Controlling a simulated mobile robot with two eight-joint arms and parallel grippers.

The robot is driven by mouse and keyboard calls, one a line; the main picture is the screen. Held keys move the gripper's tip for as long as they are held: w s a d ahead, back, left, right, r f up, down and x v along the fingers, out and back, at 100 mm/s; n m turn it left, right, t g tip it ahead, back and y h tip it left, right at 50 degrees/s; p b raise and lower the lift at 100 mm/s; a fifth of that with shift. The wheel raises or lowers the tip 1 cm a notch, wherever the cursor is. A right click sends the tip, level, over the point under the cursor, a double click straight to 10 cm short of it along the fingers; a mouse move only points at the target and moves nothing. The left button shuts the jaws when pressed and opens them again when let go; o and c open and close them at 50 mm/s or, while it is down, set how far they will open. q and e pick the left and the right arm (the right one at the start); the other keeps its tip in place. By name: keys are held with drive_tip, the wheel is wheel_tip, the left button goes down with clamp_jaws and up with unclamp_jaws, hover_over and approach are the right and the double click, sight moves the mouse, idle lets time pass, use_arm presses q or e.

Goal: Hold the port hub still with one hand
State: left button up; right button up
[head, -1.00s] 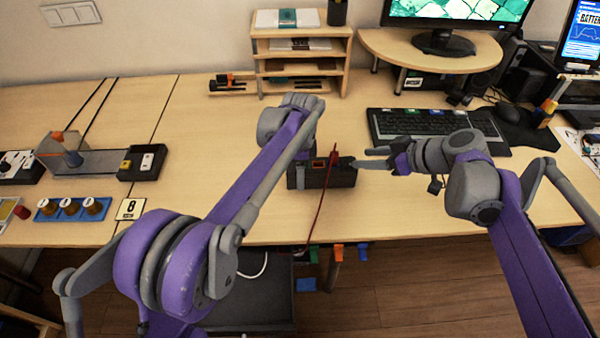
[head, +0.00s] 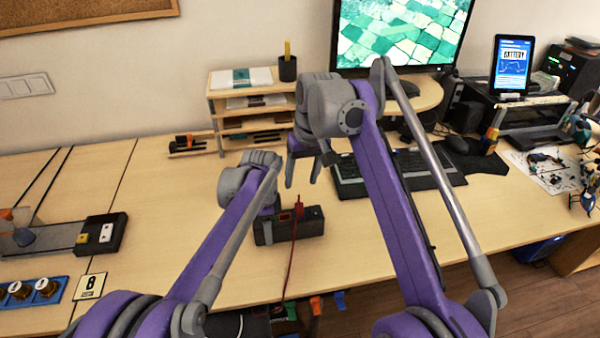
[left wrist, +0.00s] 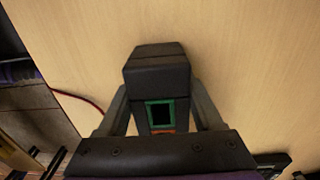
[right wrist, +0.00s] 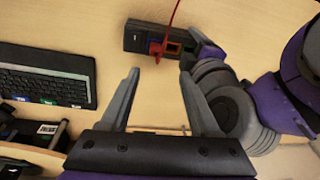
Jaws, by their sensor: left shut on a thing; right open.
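The port hub (head: 312,222) is a long black box lying on the desk close to its front edge. In the left wrist view the hub (left wrist: 157,62) sits between the fingers of my left gripper (left wrist: 160,100), which is shut on it. A green-rimmed port and an orange one show on its top there. In the right wrist view a red plug (right wrist: 157,49) with a red cable (right wrist: 171,18) is at the hub, beside an orange-rimmed port; I cannot tell how deep it sits. My right gripper (head: 303,173) is open and empty, above the desk behind the hub.
A keyboard (head: 350,185) lies right of the hub. A wooden shelf (head: 217,120) stands behind. A black block with switches (head: 102,234) and a blue tray of knobs (head: 55,290) are at left. The desk between them and the hub is clear.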

sight(299, 203)
drive_tip(key=shift+m+h, duration=0.6)
drive_tip(key=shift+m, duration=0.1)
drive_tip(key=f, duration=0.7)
drive_tip(key=w+f, duration=0.1)
drive_tip(key=f, duration=0.2)
drive_tip(key=shift+w+a+f, duration=0.1)
drive_tip(key=shift+a+f, duration=0.25)
drive_tip(key=shift+f, duration=0.05)
drive_tip(key=shift+c, duration=0.3)
clamp_jaws()
